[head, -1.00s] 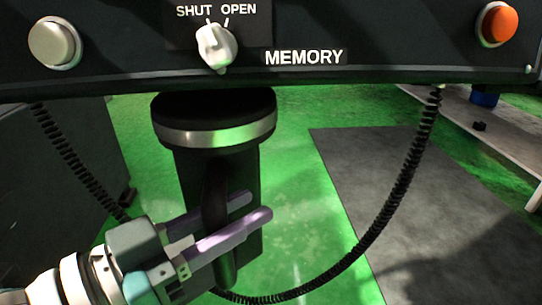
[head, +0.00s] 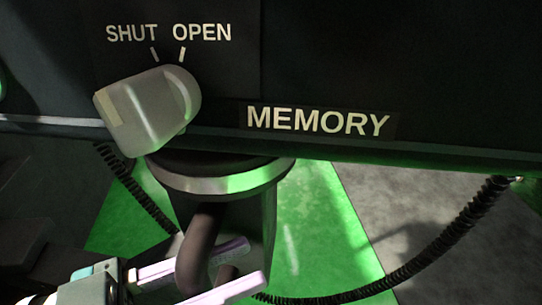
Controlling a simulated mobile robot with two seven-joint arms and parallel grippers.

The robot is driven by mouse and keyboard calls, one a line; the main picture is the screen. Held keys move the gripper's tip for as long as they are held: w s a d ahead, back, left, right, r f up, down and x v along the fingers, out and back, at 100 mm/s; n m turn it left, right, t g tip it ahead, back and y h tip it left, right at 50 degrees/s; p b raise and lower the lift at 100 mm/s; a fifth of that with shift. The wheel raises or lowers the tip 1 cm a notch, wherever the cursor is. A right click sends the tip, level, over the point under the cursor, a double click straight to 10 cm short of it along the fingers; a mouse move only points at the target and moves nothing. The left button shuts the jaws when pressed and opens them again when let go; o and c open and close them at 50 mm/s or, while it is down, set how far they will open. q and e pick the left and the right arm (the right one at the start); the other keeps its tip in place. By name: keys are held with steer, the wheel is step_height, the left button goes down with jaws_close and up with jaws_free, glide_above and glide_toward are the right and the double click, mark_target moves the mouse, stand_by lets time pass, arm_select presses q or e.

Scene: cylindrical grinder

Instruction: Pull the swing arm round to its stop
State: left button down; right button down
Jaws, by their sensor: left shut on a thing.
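The swing arm shows as a dark round post (head: 262,215) with a silver ring (head: 225,182), hanging under the black control panel (head: 330,65). A dark curved handle (head: 200,240) stands out from the near side of the post. My left gripper (head: 250,266) is at the bottom of the view, with one pale finger on each side of the handle, shut on it. The handle's lower part is partly hidden by the near finger. The stop of the swing arm is not recognisable in the view. My right gripper is out of view.
A grey knob (head: 150,108) under SHUT and OPEN marks juts from the panel beside the MEMORY label (head: 320,121). A coiled black cable (head: 440,245) loops below at right. Green floor (head: 325,235) and a grey mat (head: 425,200) lie beneath.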

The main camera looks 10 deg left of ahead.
arm_select(q)
steer(key=shift+s+f, duration=0.4)
steer(key=shift+f, duration=0.1)
steer(key=c, duration=0.9)
jaws_free()
steer(key=shift+d, duration=0.1)
steer(key=shift+c, duration=0.2)
steer(key=shift+o, duration=0.7)
steer(key=shift+s+d, duration=0.1)
steer(key=shift+s, duration=0.05)
steer(key=shift+o, duration=1)
steer(key=shift+r, duration=0.15)
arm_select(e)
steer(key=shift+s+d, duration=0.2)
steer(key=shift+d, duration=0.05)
arm_select(q)
steer(key=v, duration=1)
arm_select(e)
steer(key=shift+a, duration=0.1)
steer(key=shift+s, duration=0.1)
